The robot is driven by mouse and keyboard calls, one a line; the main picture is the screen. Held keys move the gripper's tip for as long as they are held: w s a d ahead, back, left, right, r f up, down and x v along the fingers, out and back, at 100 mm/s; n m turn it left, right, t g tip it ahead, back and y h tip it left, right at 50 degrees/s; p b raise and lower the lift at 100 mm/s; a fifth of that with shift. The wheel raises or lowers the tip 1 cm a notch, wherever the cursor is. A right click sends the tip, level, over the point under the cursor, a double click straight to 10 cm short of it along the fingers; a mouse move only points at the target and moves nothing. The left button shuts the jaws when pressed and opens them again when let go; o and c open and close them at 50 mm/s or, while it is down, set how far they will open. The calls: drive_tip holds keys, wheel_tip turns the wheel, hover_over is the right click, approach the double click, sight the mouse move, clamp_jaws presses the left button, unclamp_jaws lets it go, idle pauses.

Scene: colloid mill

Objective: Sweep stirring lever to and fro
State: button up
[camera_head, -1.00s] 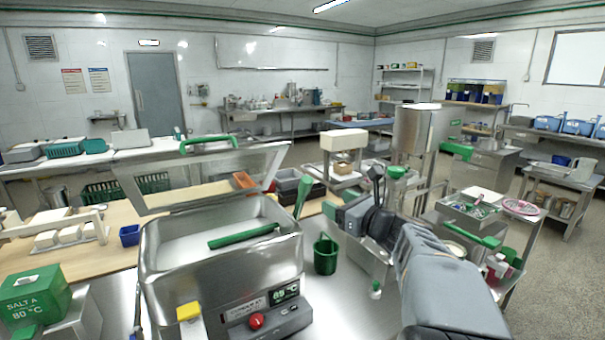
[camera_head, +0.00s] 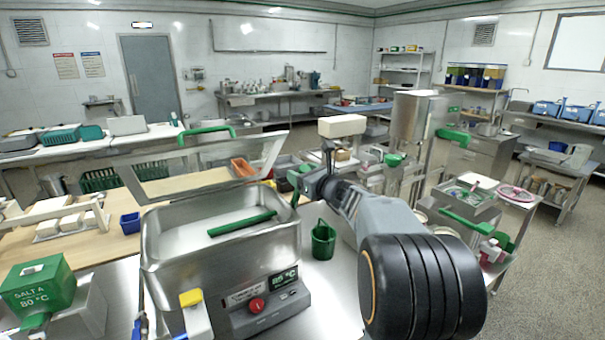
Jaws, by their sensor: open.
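The green stirring lever (camera_head: 295,186) stands up at the right rim of the steel vat (camera_head: 222,262); its lower part is partly hidden. A green bar (camera_head: 242,223) lies across the inside of the vat, over white contents. My gripper (camera_head: 308,182) is open, at the right side of the lever and close to it. The picture is too small to tell whether the jaws are around the lever or only beside it.
The vat's clear lid (camera_head: 205,172) with a green handle is raised behind it. A control box with a red button (camera_head: 257,305) is at its front. A green bucket (camera_head: 323,243) stands right of the vat. A blue bin (camera_head: 130,223) is at left.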

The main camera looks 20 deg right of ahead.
clamp_jaws()
idle(0.7)
